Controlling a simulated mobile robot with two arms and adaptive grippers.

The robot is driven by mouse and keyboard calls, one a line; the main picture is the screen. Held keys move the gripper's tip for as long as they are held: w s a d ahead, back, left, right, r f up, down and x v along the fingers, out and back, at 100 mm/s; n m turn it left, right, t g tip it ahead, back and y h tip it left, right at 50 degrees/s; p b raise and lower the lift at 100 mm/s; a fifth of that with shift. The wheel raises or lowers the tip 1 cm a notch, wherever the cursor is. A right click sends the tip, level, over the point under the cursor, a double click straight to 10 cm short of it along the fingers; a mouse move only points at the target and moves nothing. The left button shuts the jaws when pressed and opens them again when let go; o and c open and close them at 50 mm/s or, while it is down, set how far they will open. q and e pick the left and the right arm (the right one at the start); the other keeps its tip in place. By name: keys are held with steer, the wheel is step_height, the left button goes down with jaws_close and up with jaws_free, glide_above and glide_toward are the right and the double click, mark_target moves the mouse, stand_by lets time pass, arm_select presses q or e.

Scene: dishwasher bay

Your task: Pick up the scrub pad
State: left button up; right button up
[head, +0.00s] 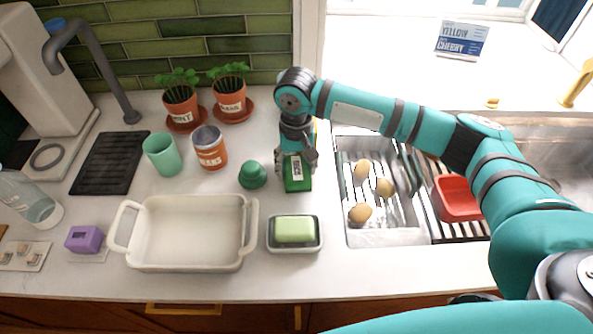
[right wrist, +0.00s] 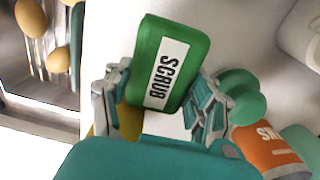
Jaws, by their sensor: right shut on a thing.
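The scrub pad (head: 298,182) is a green block with a white label, on or just above the counter left of the sink. My right gripper (head: 297,160) comes down on it from behind. In the right wrist view the scrub pad (right wrist: 172,62) shows its SCRUB label, and the fingers of my right gripper (right wrist: 162,98) are on either side of its near end, shut on it. Whether the pad touches the counter cannot be told. My left gripper is not in view.
A green knobbed object (head: 252,175) stands close left of the pad. A soap dish (head: 294,245) with a green bar is in front. A white baking dish (head: 185,262) lies front left. The sink rack (head: 385,237) with potatoes and a red tub (head: 457,199) are right.

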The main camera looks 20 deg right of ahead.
mark_target(296, 164)
step_height(296, 164, up, 16)
steer(key=b, duration=0.1)
steer(key=shift+b, duration=0.4)
